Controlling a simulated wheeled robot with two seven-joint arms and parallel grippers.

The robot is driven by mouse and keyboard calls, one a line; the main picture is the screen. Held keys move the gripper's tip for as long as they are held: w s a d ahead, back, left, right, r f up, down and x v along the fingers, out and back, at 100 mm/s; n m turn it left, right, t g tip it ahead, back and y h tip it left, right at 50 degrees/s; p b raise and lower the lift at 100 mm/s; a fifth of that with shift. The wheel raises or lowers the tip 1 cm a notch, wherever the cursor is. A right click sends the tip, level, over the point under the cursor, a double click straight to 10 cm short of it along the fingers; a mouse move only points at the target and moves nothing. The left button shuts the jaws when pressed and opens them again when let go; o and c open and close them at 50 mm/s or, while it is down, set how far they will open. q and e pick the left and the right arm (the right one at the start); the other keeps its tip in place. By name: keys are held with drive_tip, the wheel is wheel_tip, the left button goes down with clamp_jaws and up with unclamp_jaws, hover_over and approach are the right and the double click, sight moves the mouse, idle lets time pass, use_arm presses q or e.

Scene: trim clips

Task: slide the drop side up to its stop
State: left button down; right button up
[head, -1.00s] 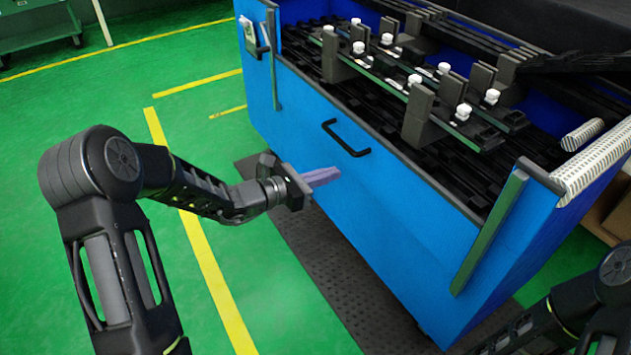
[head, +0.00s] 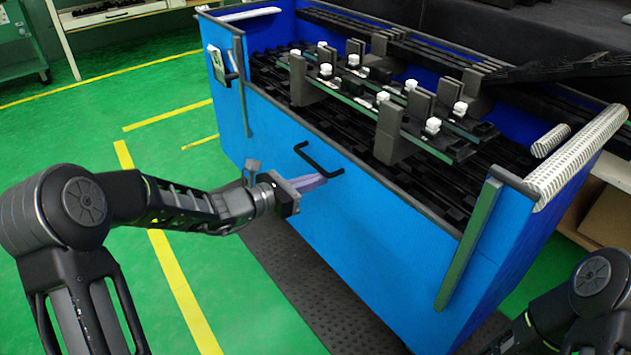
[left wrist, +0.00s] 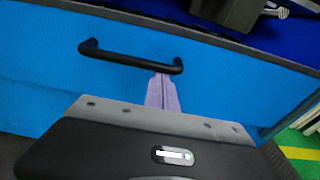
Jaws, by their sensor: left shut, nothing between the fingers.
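The blue drop side (head: 370,235) is the front wall of the blue crate, between two green upright rails. Its black bar handle (head: 318,158) sits near the top edge, and it also shows in the left wrist view (left wrist: 130,57). My left gripper (head: 322,180) is shut and empty, its pale purple fingers just below the handle's right part. In the left wrist view the fingers (left wrist: 162,92) point up at the bar, their tips close under it; I cannot tell whether they touch. My right arm (head: 560,310) shows at the lower right; its gripper is out of frame.
Inside the crate are black racks with white-capped clips (head: 325,70). A green rail (head: 470,245) stands at the drop side's right end. A dark ribbed mat (head: 310,285) lies on the floor before the crate. Green floor to the left is free.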

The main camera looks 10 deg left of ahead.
use_arm(q)
wheel_tip(320, 180, up, 16)
drive_tip(key=p, duration=1.1)
drive_tip(key=shift+f, duration=0.15)
use_arm(e)
wheel_tip(320, 180, up, 12)
drive_tip(key=s, duration=0.2)
drive_tip(key=shift+a+f+g, duration=0.25)
drive_tip(key=shift+a+g, duration=0.05)
drive_tip(key=shift+a, duration=0.1)
use_arm(q)
drive_tip(key=shift+w, duration=0.15)
use_arm(e)
drive_tip(key=shift+s, duration=0.1)
use_arm(q)
wheel_tip(320, 180, down, 5)
drive_tip(key=b, duration=0.3)
drive_tip(key=p+v, duration=0.2)
drive_tip(key=v, duration=0.7)
drive_tip(key=shift+s+p, duration=0.25)
drive_tip(key=shift+p, duration=0.05)
use_arm(e)
drive_tip(key=shift+d+f, duration=0.15)
drive_tip(key=shift+d, duration=0.75)
use_arm(q)
drive_tip(key=shift+a, duration=0.15)
